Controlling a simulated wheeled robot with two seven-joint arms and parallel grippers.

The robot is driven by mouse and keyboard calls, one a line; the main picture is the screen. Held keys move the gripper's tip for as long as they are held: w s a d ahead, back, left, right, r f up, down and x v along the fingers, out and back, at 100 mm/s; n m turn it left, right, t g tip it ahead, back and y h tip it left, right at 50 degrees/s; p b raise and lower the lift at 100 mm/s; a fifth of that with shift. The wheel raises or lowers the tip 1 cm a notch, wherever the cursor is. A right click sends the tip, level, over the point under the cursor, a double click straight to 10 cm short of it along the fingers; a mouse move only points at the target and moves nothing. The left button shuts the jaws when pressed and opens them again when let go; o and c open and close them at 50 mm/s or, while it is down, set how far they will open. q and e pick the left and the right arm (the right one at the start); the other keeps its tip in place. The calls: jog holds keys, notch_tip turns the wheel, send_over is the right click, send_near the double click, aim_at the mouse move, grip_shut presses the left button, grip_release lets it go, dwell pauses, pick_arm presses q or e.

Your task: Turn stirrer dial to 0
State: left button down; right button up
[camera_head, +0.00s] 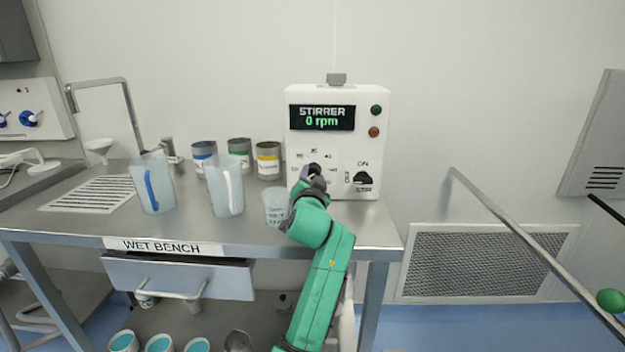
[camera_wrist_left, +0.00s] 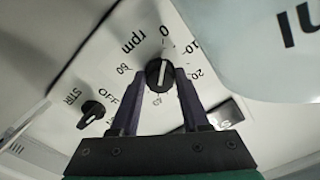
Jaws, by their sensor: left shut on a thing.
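The white stirrer box (camera_head: 290,145) stands on the wet bench, and its display (camera_head: 322,117) reads "STIRRER 0 rpm". My left gripper (camera_head: 312,172) is at the speed dial on the box's front and hides most of it in the head view. In the left wrist view the round black dial (camera_wrist_left: 159,73) sits between the two dark fingers of my left gripper (camera_wrist_left: 160,79), which is shut on it. The dial's white mark points toward the "0" label (camera_wrist_left: 164,30). My right gripper is in neither view.
A beaker (camera_head: 275,207) stands close to my left arm. Pitchers (camera_head: 226,187) and labelled cans (camera_head: 268,160) stand left on the bench. A metal rail (camera_head: 520,235) crosses at right.

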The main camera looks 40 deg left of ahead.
pick_arm(q)
jog(key=shift+f+n, duration=0.2)
jog(key=shift+n, duration=0.4)
jog(key=shift+c, duration=1.9)
grip_release()
jog(key=shift+r, duration=0.1)
